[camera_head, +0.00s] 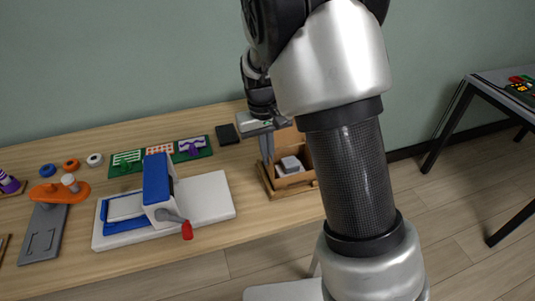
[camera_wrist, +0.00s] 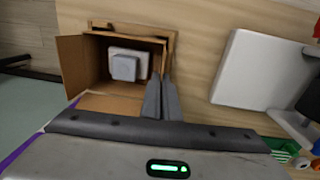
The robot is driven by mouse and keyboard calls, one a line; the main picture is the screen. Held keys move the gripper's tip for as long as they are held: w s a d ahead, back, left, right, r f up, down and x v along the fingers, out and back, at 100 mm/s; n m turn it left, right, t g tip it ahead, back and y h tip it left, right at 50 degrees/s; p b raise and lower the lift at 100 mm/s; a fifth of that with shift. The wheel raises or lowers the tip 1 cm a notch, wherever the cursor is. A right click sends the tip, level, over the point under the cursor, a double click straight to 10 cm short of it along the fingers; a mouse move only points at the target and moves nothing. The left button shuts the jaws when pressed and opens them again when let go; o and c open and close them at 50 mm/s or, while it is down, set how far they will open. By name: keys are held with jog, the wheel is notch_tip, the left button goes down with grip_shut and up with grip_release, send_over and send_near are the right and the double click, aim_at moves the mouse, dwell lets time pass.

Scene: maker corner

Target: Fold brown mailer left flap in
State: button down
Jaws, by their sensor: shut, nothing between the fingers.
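The brown mailer (camera_head: 278,189) is an open cardboard box on the wooden table, partly hidden by my arm in the head view. In the wrist view the mailer (camera_wrist: 90,62) holds a light grey block (camera_wrist: 126,65). One flap (camera_wrist: 73,66) stands outward on that view's left, and another (camera_wrist: 108,103) spreads toward my gripper. My gripper (camera_head: 268,160) points down at the mailer's left side in the head view. In the wrist view its fingers (camera_wrist: 160,80) are together and empty beside the mailer's right wall. Contact with the left flap cannot be told.
A white board with a blue and white device (camera_head: 158,190) and red handle stands left of the mailer. A green board (camera_head: 160,155) and a black square (camera_head: 227,134) lie behind. An orange tool (camera_head: 60,190) is far left. Bare table lies between mailer and white board.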

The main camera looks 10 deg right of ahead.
jog(key=shift+d, duration=0.15)
jog(key=y, duration=0.1)
jog(key=d+y+b, duration=0.1)
jog(key=y, duration=0.1)
jog(key=g+y, duration=0.1)
jog(key=shift+w+d+f+y, duration=0.2)
jog(key=shift+w+d+y, duration=0.1)
jog(key=shift+d, duration=0.1)
jog(key=shift+d+f+g+y+b, duration=0.15)
jog(key=shift+d+y+b, duration=0.1)
jog(key=shift+y, duration=0.5)
jog(key=shift+d+f+g+y+b, duration=0.1)
jog(key=shift+d+y+b, duration=0.1)
jog(key=shift+y, duration=0.6)
jog(key=shift+d+f+g+y+b, duration=0.15)
jog(key=shift+y+b, duration=0.1)
jog(key=shift+y, duration=0.5)
jog(key=c, duration=2.4)
grip_release()
jog(key=shift+c, duration=0.2)
jog(key=o, duration=0.4)
jog(key=shift+w+r, duration=0.1)
